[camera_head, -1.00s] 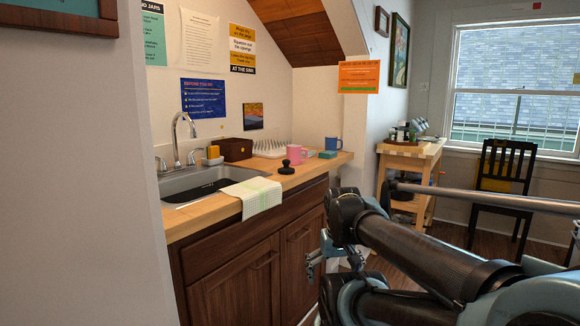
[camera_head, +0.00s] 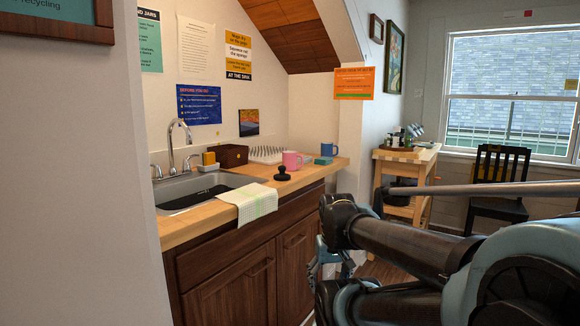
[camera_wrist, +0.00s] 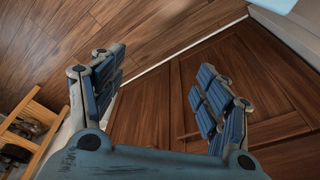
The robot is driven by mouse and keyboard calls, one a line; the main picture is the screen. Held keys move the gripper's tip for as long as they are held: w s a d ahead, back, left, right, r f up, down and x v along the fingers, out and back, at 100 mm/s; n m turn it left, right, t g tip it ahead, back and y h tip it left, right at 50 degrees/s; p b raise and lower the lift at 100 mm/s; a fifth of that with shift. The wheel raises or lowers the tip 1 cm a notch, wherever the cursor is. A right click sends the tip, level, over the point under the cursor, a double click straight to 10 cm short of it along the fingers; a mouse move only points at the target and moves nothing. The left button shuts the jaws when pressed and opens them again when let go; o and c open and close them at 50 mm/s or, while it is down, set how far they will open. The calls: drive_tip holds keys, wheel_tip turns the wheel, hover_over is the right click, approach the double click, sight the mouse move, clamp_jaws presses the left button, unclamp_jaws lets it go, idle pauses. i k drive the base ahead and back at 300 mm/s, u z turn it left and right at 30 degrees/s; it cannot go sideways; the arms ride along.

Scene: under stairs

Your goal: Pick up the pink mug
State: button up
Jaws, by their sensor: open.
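The pink mug (camera_head: 291,160) stands upright on the wooden counter (camera_head: 196,220), right of the sink and behind a black round-based object. My gripper (camera_head: 322,262) is low in front of the cabinet, below the counter edge, partly hidden behind my dark arm links. In the wrist view my gripper (camera_wrist: 160,95) has its blue-padded fingers spread wide with nothing between them. The mug does not show in the wrist view.
On the counter are a black stamp-like object (camera_head: 282,174), a blue mug (camera_head: 329,149), a white rack (camera_head: 266,154), a brown box (camera_head: 230,155) and a draped towel (camera_head: 249,202). A wooden cart (camera_head: 407,158) and black chair (camera_head: 499,180) stand right.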

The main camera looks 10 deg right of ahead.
sight(289, 158)
drive_tip(key=u, duration=1.75)
drive_tip(key=k, duration=1)
drive_tip(key=z, duration=1.9)
drive_tip(key=i, duration=1)
drive_tip(key=u, duration=0.05)
